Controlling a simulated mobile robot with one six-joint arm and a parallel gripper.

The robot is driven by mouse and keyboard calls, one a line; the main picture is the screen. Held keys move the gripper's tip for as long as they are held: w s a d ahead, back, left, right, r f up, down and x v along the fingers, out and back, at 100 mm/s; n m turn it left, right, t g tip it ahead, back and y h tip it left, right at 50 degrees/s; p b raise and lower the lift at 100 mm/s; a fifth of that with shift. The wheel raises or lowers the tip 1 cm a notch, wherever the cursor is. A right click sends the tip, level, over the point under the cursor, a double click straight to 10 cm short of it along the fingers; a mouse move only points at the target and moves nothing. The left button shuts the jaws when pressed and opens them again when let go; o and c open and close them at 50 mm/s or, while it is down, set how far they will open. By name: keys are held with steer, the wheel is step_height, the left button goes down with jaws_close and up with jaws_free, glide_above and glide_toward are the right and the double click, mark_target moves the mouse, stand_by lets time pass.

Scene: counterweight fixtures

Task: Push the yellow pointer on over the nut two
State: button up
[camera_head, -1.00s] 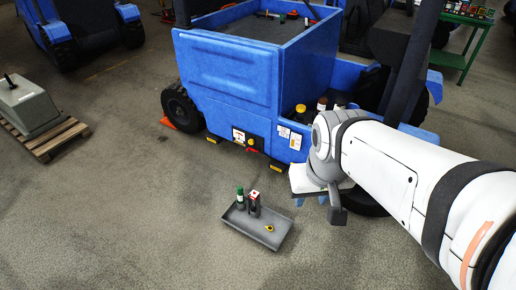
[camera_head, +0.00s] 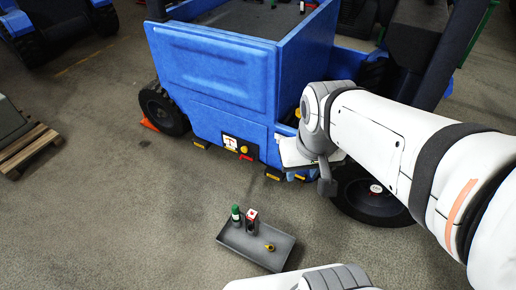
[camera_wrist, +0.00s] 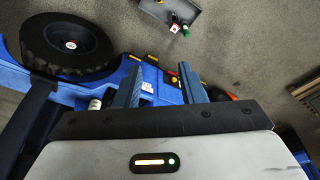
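A small yellow piece (camera_head: 269,246), which looks like the pointer, lies in a shallow grey tray (camera_head: 272,262) on the floor in the head view. A wheel (camera_head: 352,203) of the blue vehicle stands right of and behind the tray; its pale hub has red marks. The wheel also shows at the upper left of the wrist view (camera_wrist: 45,58). Single nuts are too small to tell apart. My gripper (camera_wrist: 161,70) is open, its two fingers apart with nothing between them. It is above the floor beside the vehicle, away from the tray; its fingers are not clear in the head view.
A green-capped bottle (camera_head: 236,218) and a red-and-white box (camera_head: 251,224) stand in the tray. The blue vehicle (camera_head: 214,80) fills the back. A wooden pallet (camera_head: 30,148) is at the left. The floor around the tray is mostly clear.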

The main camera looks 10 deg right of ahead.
steer(key=shift+o, duration=1)
steer(key=shift+f, duration=0.1)
steer(key=m+g+b, duration=0.3)
steer(key=m+b, duration=0.4)
steer(key=b, duration=2.1)
glide_above(271, 249)
step_height(271, 249, down, 85)
step_height(271, 249, down, 10)
steer(key=b, duration=0.7)
steer(key=shift+w+a+f, duration=0.1)
steer(key=shift+w+f, duration=0.05)
